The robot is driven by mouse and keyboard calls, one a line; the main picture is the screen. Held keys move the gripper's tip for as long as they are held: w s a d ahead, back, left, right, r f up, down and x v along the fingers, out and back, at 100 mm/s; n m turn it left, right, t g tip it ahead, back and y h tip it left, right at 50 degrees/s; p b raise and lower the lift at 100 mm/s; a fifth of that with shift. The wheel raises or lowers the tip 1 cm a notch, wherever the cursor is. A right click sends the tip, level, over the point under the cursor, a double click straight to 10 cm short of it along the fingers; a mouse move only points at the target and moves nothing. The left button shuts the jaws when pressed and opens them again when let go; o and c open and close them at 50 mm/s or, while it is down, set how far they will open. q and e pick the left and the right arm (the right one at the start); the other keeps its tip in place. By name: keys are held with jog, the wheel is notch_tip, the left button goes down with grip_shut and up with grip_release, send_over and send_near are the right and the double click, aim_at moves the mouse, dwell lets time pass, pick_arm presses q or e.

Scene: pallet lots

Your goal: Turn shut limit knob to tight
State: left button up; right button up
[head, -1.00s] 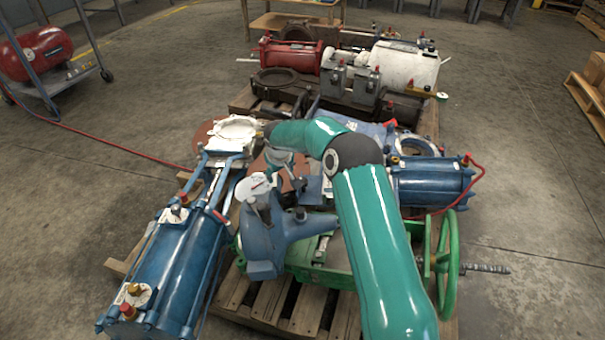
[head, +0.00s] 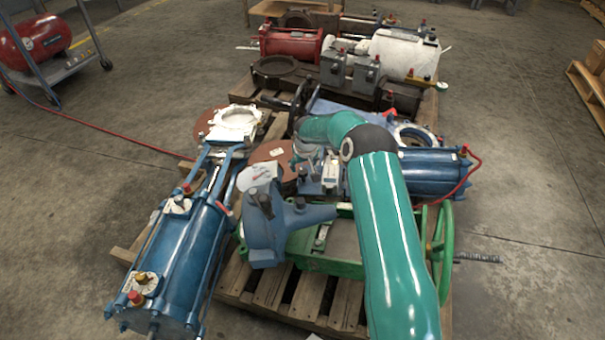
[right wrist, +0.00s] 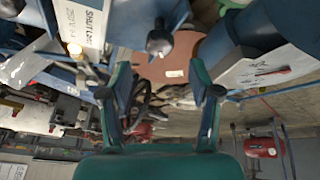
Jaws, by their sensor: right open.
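The right wrist view shows a black knob (right wrist: 160,40) with a rounded end, beside a pale plate (right wrist: 88,22) with upside-down lettering that begins with "SHUT". The rest of the lettering is hard to read, and no tight mark can be made out. My right gripper (right wrist: 160,78) is open and empty, its two fingers apart below the knob in that picture and not touching it. In the head view the right gripper (head: 306,153) is small and partly hidden near a pale-labelled box (head: 331,173). My left gripper is not in view.
Open floor lies at right.

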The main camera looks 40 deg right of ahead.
aim_at(302, 171)
jog(key=b+x, duration=0.1)
jog(key=x, duration=0.5)
jog(key=shift+f+b, duration=0.1)
jog(key=shift+b, duration=0.2)
jog(key=c, duration=1.1)
